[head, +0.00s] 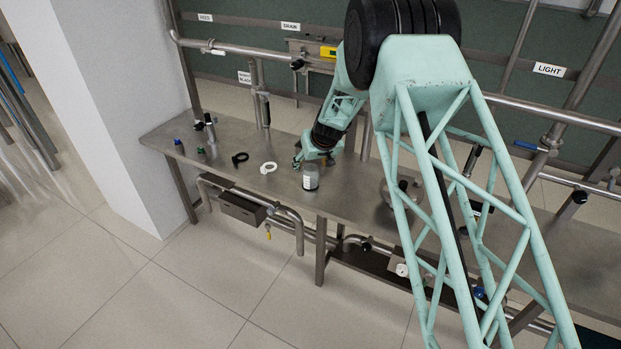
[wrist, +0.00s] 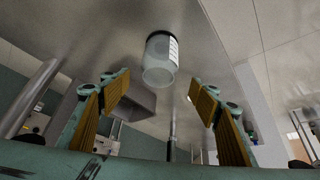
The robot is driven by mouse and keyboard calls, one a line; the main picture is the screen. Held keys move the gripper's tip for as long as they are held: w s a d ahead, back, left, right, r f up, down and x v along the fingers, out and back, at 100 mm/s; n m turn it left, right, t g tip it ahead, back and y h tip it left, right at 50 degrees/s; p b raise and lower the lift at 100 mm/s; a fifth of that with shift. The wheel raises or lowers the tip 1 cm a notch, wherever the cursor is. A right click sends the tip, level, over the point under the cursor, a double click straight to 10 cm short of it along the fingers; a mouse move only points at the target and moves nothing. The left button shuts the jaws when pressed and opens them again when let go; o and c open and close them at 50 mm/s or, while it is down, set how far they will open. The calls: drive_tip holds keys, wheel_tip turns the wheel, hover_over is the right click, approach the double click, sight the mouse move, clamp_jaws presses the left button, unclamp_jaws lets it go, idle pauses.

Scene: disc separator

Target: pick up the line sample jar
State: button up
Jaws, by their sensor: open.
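A small jar (head: 310,178) with a white label stands on the steel bench, near its front edge in the head view. In the wrist view the jar (wrist: 160,60) looks pale and translucent, with a printed label on one side. My gripper (head: 309,158) is just behind the jar in the head view. In the wrist view my open gripper (wrist: 159,90) has its two yellow-padded fingers spread wide apart. The jar shows beyond the fingertips, roughly centred between them, and nothing is held.
The steel bench (head: 345,190) also carries a white ring (head: 268,167), a black ring (head: 240,157) and small blue (head: 177,142) and green (head: 201,151) items at left. Pipes (head: 245,50) run behind. My lattice arm covers the right side.

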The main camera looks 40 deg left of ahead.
sight(311, 168)
drive_tip(key=shift+f, duration=0.1)
drive_tip(key=shift+p+x, duration=0.4)
drive_tip(key=shift+x, duration=2.05)
drive_tip(key=shift+w+d, duration=0.1)
drive_tip(key=shift+d, duration=0.05)
drive_tip(key=shift+c, duration=0.7)
drive_tip(key=c, duration=0.8)
